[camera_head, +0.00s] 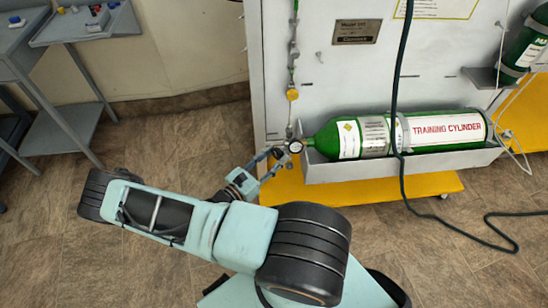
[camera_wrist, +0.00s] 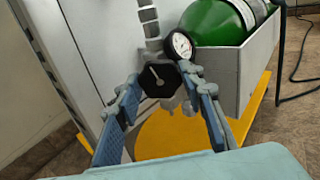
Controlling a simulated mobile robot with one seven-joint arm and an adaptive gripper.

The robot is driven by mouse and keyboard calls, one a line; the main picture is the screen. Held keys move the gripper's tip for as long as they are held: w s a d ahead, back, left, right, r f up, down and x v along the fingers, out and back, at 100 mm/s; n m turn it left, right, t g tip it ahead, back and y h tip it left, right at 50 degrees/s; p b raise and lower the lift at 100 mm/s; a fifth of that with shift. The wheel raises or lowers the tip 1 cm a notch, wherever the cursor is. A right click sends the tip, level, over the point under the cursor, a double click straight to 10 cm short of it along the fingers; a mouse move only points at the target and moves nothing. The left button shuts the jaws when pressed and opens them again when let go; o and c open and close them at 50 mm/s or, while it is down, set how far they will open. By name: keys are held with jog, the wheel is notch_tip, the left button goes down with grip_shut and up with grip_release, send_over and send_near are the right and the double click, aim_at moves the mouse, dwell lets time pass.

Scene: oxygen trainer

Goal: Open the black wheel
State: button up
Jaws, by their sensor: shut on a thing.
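The black wheel (camera_wrist: 160,76) is a dark, many-sided knob with a pale pointer mark, seen face-on in the wrist view. My gripper (camera_wrist: 163,82) has one finger on each side of it, with the tips against its left and right edges. In the head view my gripper (camera_head: 277,156) reaches the valve at the left end of the green training cylinder (camera_head: 450,131). The wheel is hard to make out there behind the fingers. A round white gauge (camera_head: 295,147) sits just right of the wheel; it also shows in the wrist view (camera_wrist: 180,45).
The cylinder lies in a grey trough (camera_head: 370,169) on a white panel with a yellow base (camera_head: 430,187). A dark hose (camera_head: 397,100) hangs in front of the cylinder and runs along the floor. Grey carts (camera_head: 60,60) stand at the upper left.

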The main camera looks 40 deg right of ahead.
jog(key=n, duration=0.3)
jog(key=shift+n+b, duration=0.35)
jog(key=shift+n, duration=0.05)
jog(key=n, duration=0.4)
jog(key=shift+f+n+b, duration=0.1)
jog(key=shift+n+b, duration=0.2)
jog(key=shift+b, duration=0.05)
jog(key=n, duration=0.4)
jog(key=shift+b, duration=0.35)
jog(key=n, duration=0.4)
jog(key=n+b, duration=0.1)
jog(key=n, duration=0.3)
jog(key=shift+n, duration=0.3)
jog(key=n, duration=0.3)
jog(key=shift+n, duration=0.3)
jog(key=n, duration=0.4)
jog(key=shift+n, duration=1.8)
jog(key=shift+n+b, duration=0.3)
